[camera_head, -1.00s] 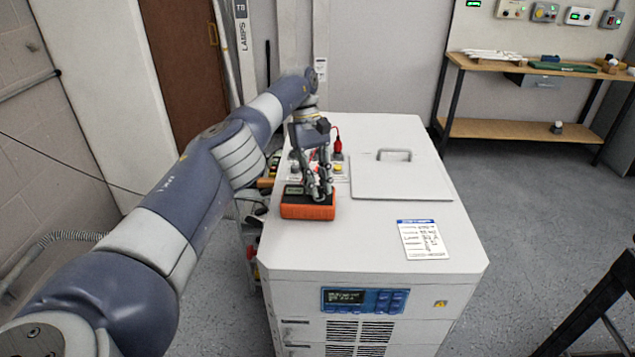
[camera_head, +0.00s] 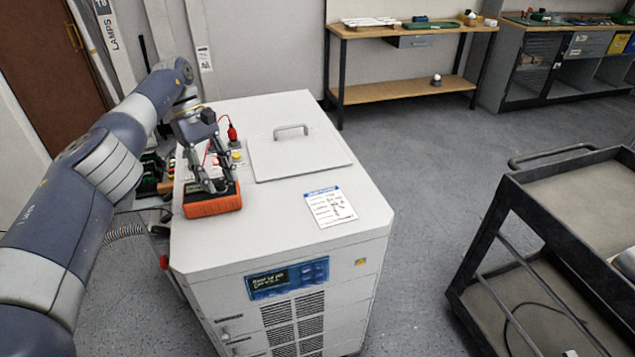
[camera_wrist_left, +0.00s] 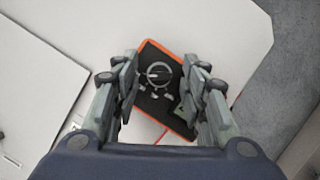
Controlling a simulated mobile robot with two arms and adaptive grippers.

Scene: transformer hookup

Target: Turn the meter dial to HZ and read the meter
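The orange meter (camera_head: 212,205) lies on the white cabinet's top near its left edge. Its dark face with a round dial (camera_wrist_left: 158,74) shows between the fingers in the left wrist view; the dial markings and the display are too small to read. My left gripper (camera_head: 216,186) is over the meter, fingers pointing down. In the left wrist view its fingers (camera_wrist_left: 160,88) stand apart on either side of the dial, with nothing between them gripped. My right gripper is not in view.
The white cabinet (camera_head: 270,225) has a handled lid (camera_head: 298,158) and a printed card (camera_head: 330,207) on top. A red plug (camera_head: 232,133) stands behind the meter. A dark cart (camera_head: 560,215) is at the right. Grey floor lies between cart and cabinet.

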